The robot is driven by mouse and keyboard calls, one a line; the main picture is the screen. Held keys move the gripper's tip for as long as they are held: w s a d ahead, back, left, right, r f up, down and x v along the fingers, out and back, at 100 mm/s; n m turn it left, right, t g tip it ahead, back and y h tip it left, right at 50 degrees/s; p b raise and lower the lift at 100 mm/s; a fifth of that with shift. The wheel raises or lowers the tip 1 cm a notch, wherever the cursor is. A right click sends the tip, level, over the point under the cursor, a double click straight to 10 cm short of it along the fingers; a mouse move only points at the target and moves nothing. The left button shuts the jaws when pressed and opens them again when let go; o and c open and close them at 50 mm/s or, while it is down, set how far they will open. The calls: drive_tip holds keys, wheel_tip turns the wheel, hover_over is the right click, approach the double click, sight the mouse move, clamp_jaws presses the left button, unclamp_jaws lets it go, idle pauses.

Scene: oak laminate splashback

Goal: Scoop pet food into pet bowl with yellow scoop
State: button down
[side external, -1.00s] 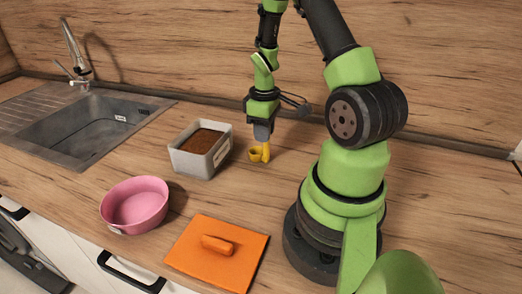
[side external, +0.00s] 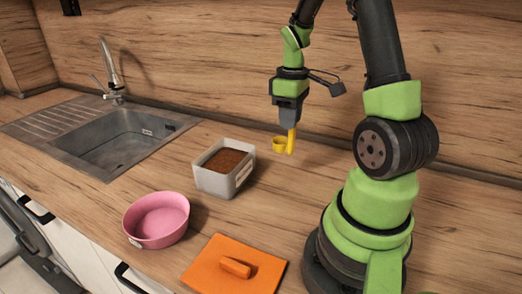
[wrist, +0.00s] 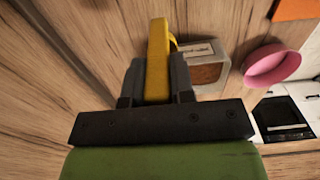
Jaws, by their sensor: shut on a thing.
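My gripper (side external: 290,122) is shut on the yellow scoop (side external: 281,145) by its handle. It holds the scoop above the counter, to the right of the food container. In the wrist view the scoop's yellow handle (wrist: 158,48) stands between the fingers, and its cup is mostly hidden. The grey container (side external: 214,182) is open and holds brown pet food (side external: 225,160). The pink pet bowl (side external: 157,220) stands at the front left of the container and looks empty. The container also shows in the wrist view (wrist: 207,50), partly hidden, with the bowl (wrist: 272,66) beyond it.
An orange lid (side external: 218,265) with a raised handle lies on the counter in front of the container, right of the bowl. A sink (side external: 120,140) with a tap (side external: 110,70) is at the left. The wooden splashback (side external: 200,60) runs behind.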

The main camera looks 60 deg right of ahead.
drive_tip(key=shift+r, duration=0.1)
idle(0.4)
drive_tip(key=w+a+r+n+h, duration=0.2)
drive_tip(key=w+n, duration=0.6)
drive_tip(key=w+a+r+n+h, duration=0.1)
drive_tip(key=w+a+r+n, duration=0.15)
drive_tip(key=w+n, duration=0.5)
drive_tip(key=shift+a+f, duration=1.55)
drive_tip(key=shift+f, duration=4.45)
drive_tip(key=d+r+y, duration=0.3)
drive_tip(key=r, duration=0.5)
drive_tip(key=shift+s+d+r, duration=0.25)
drive_tip(key=shift+s+d, duration=0.05)
drive_tip(key=shift+d+f, duration=0.1)
